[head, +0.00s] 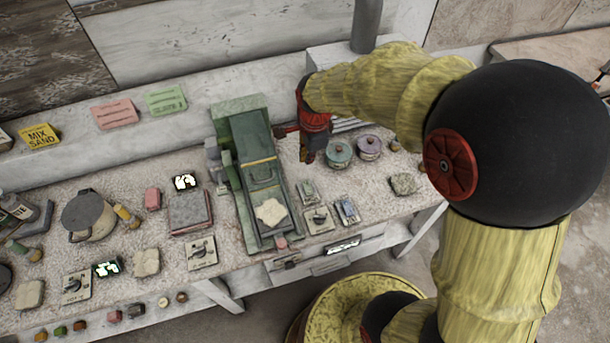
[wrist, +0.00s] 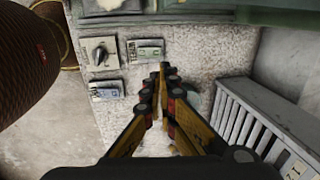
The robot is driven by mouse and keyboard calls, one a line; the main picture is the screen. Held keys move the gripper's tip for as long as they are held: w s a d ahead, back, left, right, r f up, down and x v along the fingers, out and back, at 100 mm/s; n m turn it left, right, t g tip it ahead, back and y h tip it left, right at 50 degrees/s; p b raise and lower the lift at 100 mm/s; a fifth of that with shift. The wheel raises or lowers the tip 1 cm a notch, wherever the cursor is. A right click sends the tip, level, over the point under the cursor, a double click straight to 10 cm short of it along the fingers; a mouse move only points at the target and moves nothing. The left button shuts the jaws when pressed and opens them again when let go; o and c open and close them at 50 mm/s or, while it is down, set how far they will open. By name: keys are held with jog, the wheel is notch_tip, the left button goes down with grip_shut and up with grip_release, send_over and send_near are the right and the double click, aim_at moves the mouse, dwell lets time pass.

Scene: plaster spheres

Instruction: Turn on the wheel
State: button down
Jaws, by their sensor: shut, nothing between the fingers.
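My gripper (head: 308,158) points down above the bench, right of the green machine (head: 262,170). In the wrist view its fingers (wrist: 164,72) are together and empty. A plate with a dark knob (head: 319,219) lies by the front of the machine; it also shows in the wrist view (wrist: 99,52), apart from my fingers. Similar knob plates lie left of the machine (head: 201,253) and at the front left (head: 76,287). A round grey piece (head: 88,215) sits at left; I cannot tell whether it is the wheel. The knob labels are too small to read.
Two lidded pots, one teal (head: 339,153) and one purple (head: 369,147), stand close to my gripper. Small labelled cards (head: 347,211) lie beside the knob plate. A grey slatted box (wrist: 265,125) stands at right in the wrist view. The bench is cluttered.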

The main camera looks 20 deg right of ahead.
aim_at(305, 182)
dwell(0.4)
jog(key=f+b, duration=0.1)
jog(key=f, duration=0.3)
jog(key=w+f+b, duration=0.1)
jog(key=f, duration=0.4)
jog(key=w+f+b, duration=0.1)
jog(key=f, duration=0.3)
jog(key=shift+w+f, duration=0.25)
jog(key=shift+f, duration=0.15)
jog(key=shift+g+p, duration=0.3)
